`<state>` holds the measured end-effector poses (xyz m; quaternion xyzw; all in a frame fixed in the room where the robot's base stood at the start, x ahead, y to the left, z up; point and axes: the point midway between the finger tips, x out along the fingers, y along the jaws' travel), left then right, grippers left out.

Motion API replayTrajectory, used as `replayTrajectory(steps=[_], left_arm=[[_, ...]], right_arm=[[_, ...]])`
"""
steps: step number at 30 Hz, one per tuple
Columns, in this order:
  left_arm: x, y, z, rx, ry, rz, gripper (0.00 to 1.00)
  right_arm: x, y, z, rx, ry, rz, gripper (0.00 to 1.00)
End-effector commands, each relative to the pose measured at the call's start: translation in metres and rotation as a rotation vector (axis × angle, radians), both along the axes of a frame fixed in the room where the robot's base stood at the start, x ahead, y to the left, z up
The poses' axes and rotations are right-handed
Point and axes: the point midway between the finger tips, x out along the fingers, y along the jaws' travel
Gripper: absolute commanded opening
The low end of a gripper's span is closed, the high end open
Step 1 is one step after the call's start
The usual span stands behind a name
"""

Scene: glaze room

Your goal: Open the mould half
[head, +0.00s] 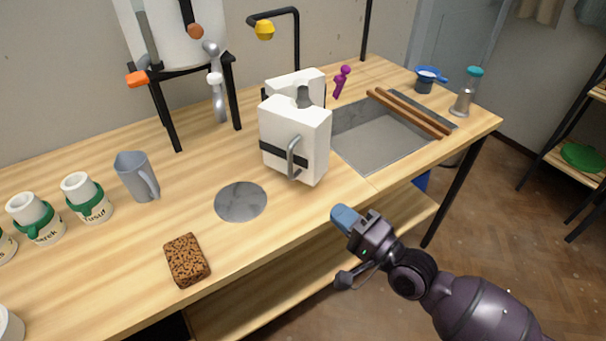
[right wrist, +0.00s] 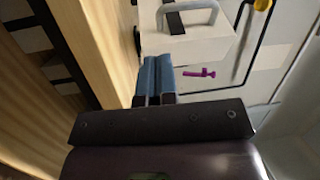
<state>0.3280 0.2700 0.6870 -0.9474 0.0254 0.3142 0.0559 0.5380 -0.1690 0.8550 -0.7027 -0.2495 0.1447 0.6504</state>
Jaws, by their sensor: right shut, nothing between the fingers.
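The white mould stands upright on the wooden bench. Its front half (head: 308,125) has a grey handle (head: 291,158) and a dark band; the back half (head: 295,83) shows behind it, with a grey piece at the top between them. I cannot tell whether the halves touch. My right gripper (head: 343,217), with blue fingers, is shut and empty near the bench's front edge, in front of and below the mould, apart from it. In the right wrist view, the shut fingers (right wrist: 157,76) point toward the mould half (right wrist: 188,42) and its handle (right wrist: 190,8). My left gripper is out of view.
Left of the mould are a grey round disc (head: 241,201), a brown sponge (head: 186,260), a grey jug (head: 137,177) and labelled mugs (head: 86,197). A sunken basin (head: 375,142) with wooden bars (head: 410,113) lies right. A purple object (head: 342,80) stands behind.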

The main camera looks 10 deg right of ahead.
Motion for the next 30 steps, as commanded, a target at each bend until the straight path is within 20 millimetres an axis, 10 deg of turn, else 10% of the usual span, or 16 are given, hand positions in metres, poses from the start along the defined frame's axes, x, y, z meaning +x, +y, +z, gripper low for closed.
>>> replayTrajectory(steps=[11,30], left_arm=[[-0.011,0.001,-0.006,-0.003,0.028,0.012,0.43],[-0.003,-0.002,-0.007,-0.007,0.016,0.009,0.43]], right_arm=[[0.005,0.002,0.005,0.231,0.121,0.024,0.00],[0.078,0.048,0.016,0.228,0.121,0.024,0.00]])
